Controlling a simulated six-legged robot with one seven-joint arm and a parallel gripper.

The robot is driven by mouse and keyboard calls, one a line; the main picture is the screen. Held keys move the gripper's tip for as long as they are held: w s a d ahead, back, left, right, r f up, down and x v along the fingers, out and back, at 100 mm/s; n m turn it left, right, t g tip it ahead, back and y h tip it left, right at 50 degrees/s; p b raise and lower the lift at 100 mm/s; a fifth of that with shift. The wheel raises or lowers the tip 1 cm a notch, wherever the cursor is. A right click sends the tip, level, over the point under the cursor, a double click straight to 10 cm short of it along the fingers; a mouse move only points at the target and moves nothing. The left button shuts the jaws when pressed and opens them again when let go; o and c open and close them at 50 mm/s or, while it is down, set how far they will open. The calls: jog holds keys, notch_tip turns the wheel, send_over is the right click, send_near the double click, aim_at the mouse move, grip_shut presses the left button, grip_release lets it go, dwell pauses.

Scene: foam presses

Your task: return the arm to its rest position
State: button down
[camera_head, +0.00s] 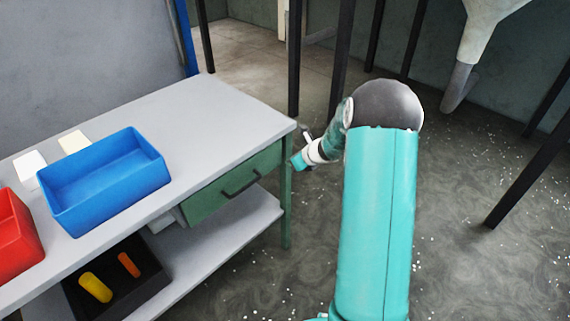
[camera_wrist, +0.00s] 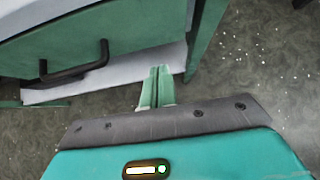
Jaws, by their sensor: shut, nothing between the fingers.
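My arm, teal with a dark grey joint, rises in front of the head camera, and its far part bends left toward the table corner. My gripper (camera_head: 298,162) is beside the green drawer at the table's right end, mostly small and partly hidden in the head view. In the wrist view my gripper (camera_wrist: 157,72) shows its two green fingers together with nothing between them. Their tips lie in the picture just below the drawer, over the edge of the lower shelf and near a green table leg; I cannot tell whether they touch anything.
The grey table (camera_head: 222,112) carries a blue bin (camera_head: 108,190) and a red bin (camera_head: 14,240). Its green drawer (camera_head: 232,185) is below the top. A black tray (camera_head: 150,270) with yellow and orange pieces is on the lower shelf.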

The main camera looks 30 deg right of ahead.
jog(key=s+a+r+n+g, duration=0.1)
jog(key=s+a+r+n, duration=0.75)
jog(key=r, duration=0.25)
jog(key=s+a+r+n+g, duration=0.1)
jog(key=s+a+r+n, duration=0.65)
jog(key=a+r, duration=0.2)
jog(key=s+a+r+n+h, duration=0.1)
jog(key=s+r+n, duration=0.1)
jog(key=s+n, duration=0.6)
jog(key=s+a+r+n+h, duration=0.2)
jog(key=s+r+n, duration=0.1)
jog(key=s+n, duration=0.5)
jog(key=s, duration=0.2)
jog(key=shift+s+r+g, duration=0.3)
jog(key=shift+g, duration=0.1)
